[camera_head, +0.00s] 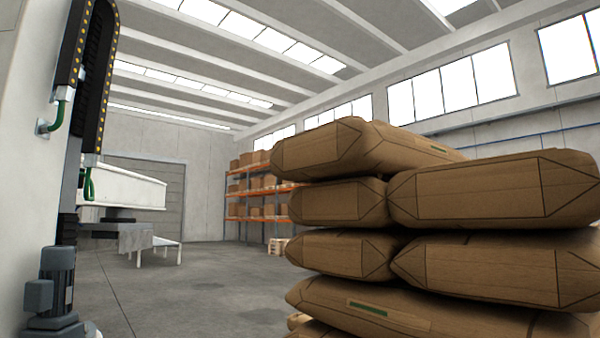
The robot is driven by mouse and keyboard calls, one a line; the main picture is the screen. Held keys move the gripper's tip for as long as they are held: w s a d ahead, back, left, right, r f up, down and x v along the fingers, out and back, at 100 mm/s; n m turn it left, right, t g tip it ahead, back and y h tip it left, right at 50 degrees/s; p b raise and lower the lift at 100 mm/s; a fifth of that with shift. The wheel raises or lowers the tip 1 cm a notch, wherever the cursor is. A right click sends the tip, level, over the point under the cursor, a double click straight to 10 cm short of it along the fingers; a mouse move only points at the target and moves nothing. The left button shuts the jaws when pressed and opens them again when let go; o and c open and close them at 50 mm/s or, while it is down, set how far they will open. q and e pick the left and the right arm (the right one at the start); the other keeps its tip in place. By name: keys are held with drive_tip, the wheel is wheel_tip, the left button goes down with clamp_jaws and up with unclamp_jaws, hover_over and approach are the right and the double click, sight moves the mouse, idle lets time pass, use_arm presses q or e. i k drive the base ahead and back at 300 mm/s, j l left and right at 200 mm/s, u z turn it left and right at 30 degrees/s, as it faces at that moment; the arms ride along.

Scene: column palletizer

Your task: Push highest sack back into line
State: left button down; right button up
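Brown sacks are stacked in layers at the right of the head view. The highest sack (330,149) lies on top at the left of the stack. Its near end juts a little left past the sack below it (338,203), and its body runs back to the right at an angle. A large sack (480,192) lies to its right, in the layer below. Lower sacks (350,253) continue down past the bottom edge. Neither of my grippers shows in this view.
A white and black machine column with a motor (57,285) stands close at the left. Orange shelving (258,200) with boxes stands at the back. The grey floor (200,285) between column and stack is clear.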

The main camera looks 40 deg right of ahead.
sight(350, 145)
drive_tip(key=i+z, duration=0.4)
drive_tip(key=i+j+z, duration=0.25)
drive_tip(key=i+z, duration=0.15)
drive_tip(key=i+j+z, duration=0.35)
drive_tip(key=l, duration=0.1)
